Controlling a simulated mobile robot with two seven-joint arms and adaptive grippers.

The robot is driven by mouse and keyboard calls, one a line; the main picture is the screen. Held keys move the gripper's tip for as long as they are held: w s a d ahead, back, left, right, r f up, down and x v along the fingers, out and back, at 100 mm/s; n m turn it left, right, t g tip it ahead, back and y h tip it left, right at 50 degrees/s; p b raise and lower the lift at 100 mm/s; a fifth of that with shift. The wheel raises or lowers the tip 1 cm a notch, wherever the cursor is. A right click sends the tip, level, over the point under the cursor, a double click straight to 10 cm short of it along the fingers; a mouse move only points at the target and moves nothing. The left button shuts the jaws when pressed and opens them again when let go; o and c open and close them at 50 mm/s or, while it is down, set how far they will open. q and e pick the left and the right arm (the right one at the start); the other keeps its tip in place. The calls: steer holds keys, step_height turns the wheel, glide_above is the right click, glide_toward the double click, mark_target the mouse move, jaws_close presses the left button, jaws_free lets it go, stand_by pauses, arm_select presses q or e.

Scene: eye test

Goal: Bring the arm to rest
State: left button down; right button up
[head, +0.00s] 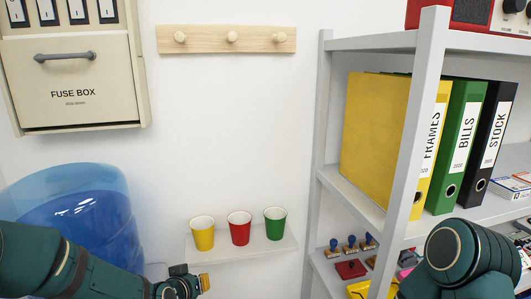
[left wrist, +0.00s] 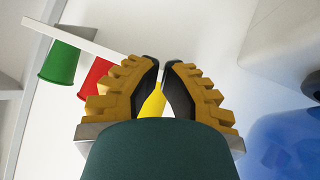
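My left arm comes in low from the left in the head view. Its gripper (head: 205,283) is at the bottom edge, partly cut off, below the small cup shelf. In the left wrist view its two yellow-and-black fingers (left wrist: 161,65) lean together and their tips almost meet. Nothing is held between them. A yellow cup (left wrist: 153,104) shows through the gap, beyond the fingers and partly hidden by them. My right arm shows as a dark green link at the lower right of the head view. Its gripper is out of view.
Yellow (head: 202,235), red (head: 239,229) and green (head: 275,224) cups stand on a small white wall shelf (head: 225,254). A blue water bottle (head: 85,222) stands left, close behind my left arm. A grey rack (head: 404,150) with binders (head: 463,150) fills the right. A fuse box (head: 75,85) hangs upper left.

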arm_select(q)
steer(key=s+d+f+g+h+b, duration=0.1)
steer(key=s+d+f+g, duration=0.2)
steer(key=s+f, duration=0.8)
steer(key=s+d+f+g+b, duration=0.2)
steer(key=s+d+f+g, duration=0.2)
steer(key=s+f, duration=0.7)
step_height(320, 180, down, 3)
steer(key=shift+s+d+f+g+h, duration=0.15)
steer(key=shift+s+d+g+h, duration=0.2)
steer(key=shift+g, duration=0.75)
steer(key=shift+w+a, duration=0.1)
stand_by(2.1)
